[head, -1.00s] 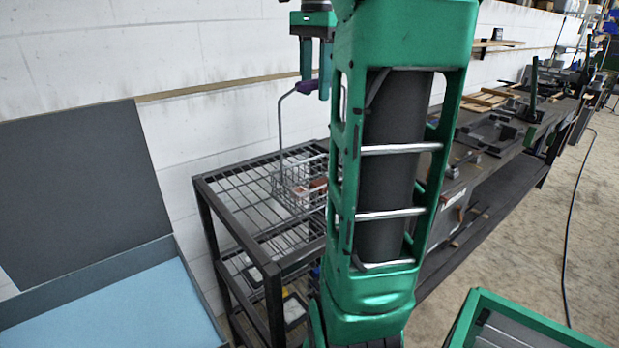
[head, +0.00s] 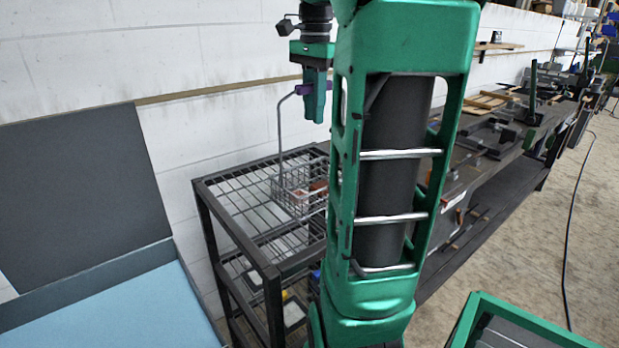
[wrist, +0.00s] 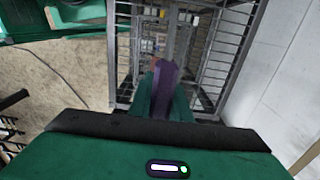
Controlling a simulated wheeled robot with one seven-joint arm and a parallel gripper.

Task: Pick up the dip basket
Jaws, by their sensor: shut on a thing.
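The dip basket (head: 291,196) is a wire basket with a tall bent handle, on or just above the wire top of a black rack. Small reddish-brown items lie in it, partly hidden by my arm. The handle rises to a purple grip (head: 304,89). My gripper (head: 314,108) is above the basket with its green fingers shut on that purple grip. In the wrist view the purple grip (wrist: 164,76) sits between the fingertips (wrist: 163,100). I cannot tell whether the basket's bottom touches the rack.
The black wire rack (head: 232,226) has lower shelves with small items. A large grey box with a raised lid (head: 80,185) and pale blue inside stands at left. A long dark bench (head: 500,150) runs back right. A white wall is behind.

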